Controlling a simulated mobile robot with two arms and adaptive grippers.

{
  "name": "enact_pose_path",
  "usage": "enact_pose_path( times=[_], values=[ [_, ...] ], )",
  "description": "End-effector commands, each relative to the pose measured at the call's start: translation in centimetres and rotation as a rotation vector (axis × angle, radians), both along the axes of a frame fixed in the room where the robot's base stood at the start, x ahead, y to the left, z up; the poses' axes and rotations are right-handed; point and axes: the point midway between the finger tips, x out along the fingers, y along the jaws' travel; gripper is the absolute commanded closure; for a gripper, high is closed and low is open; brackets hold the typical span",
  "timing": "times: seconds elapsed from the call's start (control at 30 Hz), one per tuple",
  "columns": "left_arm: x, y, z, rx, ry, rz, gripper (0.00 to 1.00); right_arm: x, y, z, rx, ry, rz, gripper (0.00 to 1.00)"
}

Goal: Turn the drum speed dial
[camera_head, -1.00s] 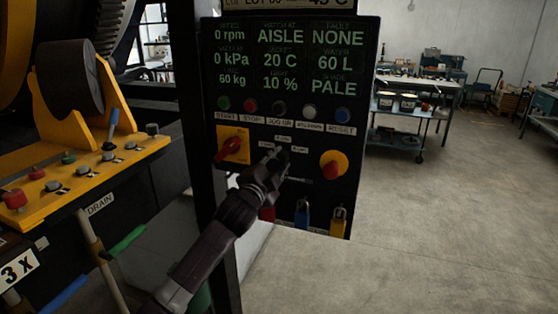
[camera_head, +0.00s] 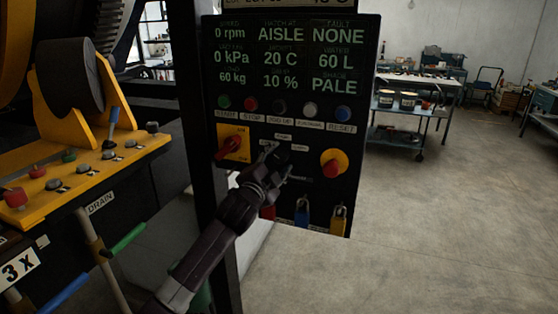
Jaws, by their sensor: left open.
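The control panel (camera_head: 362,140) is black, with a lit readout showing 0 rpm at its top left. A dark round dial (camera_head: 281,157), with small labels around it, sits mid-panel between the red switch on yellow and the red emergency knob; I take it for the drum speed dial. My left gripper (camera_head: 278,161) is open in front of the panel, its two fingers apart at the dial's lower left. It hides part of the dial, and I cannot tell whether the fingers touch it. My right gripper is out of view.
A red rotary switch (camera_head: 230,147) on a yellow plate is left of the dial; a red emergency knob (camera_head: 333,163) is right. Coloured buttons (camera_head: 310,110) run above, padlocks (camera_head: 302,211) hang below. A yellow console (camera_head: 90,175) stands left. The floor (camera_head: 440,230) at right is clear.

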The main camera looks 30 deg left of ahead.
Motion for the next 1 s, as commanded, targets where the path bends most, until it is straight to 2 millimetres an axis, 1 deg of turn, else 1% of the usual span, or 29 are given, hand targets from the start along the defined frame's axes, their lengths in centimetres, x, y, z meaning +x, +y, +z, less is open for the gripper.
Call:
enact_pose_path(
  times=[0.17, 0.27, 0.37, 0.7, 0.8, 1.0],
  values=[
    [-0.2, 0.0, 0.1, 0.001, -0.002, 0.000, 0.53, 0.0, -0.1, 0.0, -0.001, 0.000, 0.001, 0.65],
    [-0.8, -0.2, 0.0, 0.002, -0.001, 0.000, 0.53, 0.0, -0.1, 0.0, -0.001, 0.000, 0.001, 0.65],
    [-2.1, -0.5, 0.0, 0.003, -0.001, 0.000, 0.53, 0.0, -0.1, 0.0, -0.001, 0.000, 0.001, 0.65],
    [-8.1, -2.0, -0.1, 0.002, 0.001, -0.001, 0.53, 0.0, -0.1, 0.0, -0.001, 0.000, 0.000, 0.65],
    [-9.5, -2.3, -0.1, 0.000, 0.000, -0.001, 0.53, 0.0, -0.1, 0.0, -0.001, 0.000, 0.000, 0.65],
    [-11.3, -2.7, 0.0, -0.001, 0.000, 0.001, 0.53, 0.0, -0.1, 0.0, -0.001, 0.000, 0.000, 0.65]
  ],
)
